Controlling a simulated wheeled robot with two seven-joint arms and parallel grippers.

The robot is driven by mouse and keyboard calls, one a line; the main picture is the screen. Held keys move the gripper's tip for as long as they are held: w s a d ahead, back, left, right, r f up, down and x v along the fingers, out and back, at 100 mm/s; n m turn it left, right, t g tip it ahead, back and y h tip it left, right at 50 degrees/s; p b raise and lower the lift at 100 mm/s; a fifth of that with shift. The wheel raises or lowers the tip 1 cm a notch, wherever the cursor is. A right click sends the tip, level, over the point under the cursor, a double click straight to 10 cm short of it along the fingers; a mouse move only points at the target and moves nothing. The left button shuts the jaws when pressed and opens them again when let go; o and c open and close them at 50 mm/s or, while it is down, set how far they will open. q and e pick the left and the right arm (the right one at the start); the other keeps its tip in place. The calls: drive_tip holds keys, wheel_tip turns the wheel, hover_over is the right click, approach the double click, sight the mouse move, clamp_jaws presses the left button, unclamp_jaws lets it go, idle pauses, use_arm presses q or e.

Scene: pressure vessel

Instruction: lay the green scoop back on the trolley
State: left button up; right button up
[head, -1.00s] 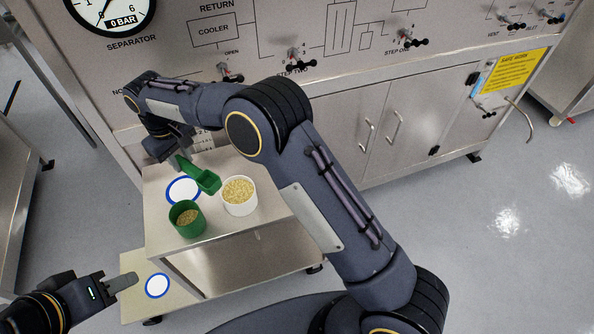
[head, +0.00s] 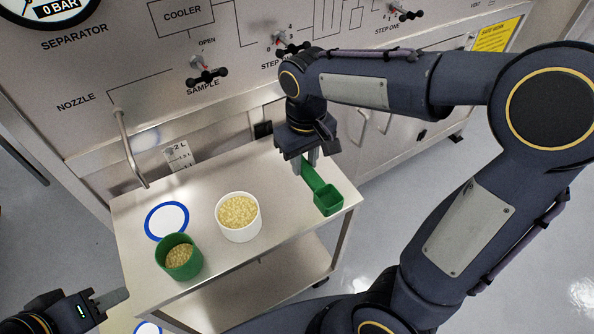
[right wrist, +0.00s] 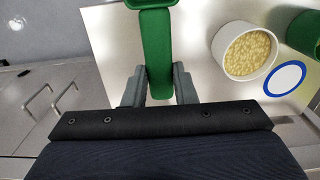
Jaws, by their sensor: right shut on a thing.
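The green scoop (head: 325,197) is at the right end of the trolley top (head: 205,185), its cup toward the front and its handle toward the panel. My right gripper (head: 307,163) is shut on the scoop's handle, and the right wrist view shows the handle (right wrist: 157,55) between the two fingers (right wrist: 159,84). The scoop is over or on the trolley top; I cannot tell whether it touches. My left gripper (head: 118,297) is at the lower left, off the trolley's front left corner; its finger opening is not clear.
On the trolley stand a white tub of pale grains (head: 238,217) and a green cup with grains (head: 179,257). A blue-ringed white disc (head: 167,221) lies behind the cup. A bent nozzle pipe (head: 130,150) reaches down at the left. The panel with valves stands behind.

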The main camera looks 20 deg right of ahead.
drive_tip(key=w+d+f, duration=0.1)
drive_tip(key=w+f, duration=0.2)
drive_tip(key=w, duration=0.1)
drive_tip(key=w+d+f+p, duration=0.1)
drive_tip(key=w+f, duration=0.2)
drive_tip(key=w, duration=0.1)
drive_tip(key=w+d+f+p, duration=0.1)
drive_tip(key=w+f, duration=0.2)
drive_tip(key=w, duration=0.1)
drive_tip(key=shift+w, duration=0.35)
drive_tip(key=shift+w+f, duration=0.25)
drive_tip(key=shift+f, duration=0.2)
wheel_tip(320, 180, down, 3)
drive_tip(key=shift+f, duration=0.1)
drive_tip(key=shift+f, duration=0.15)
drive_tip(key=o, duration=0.9)
drive_tip(key=shift+o, duration=0.5)
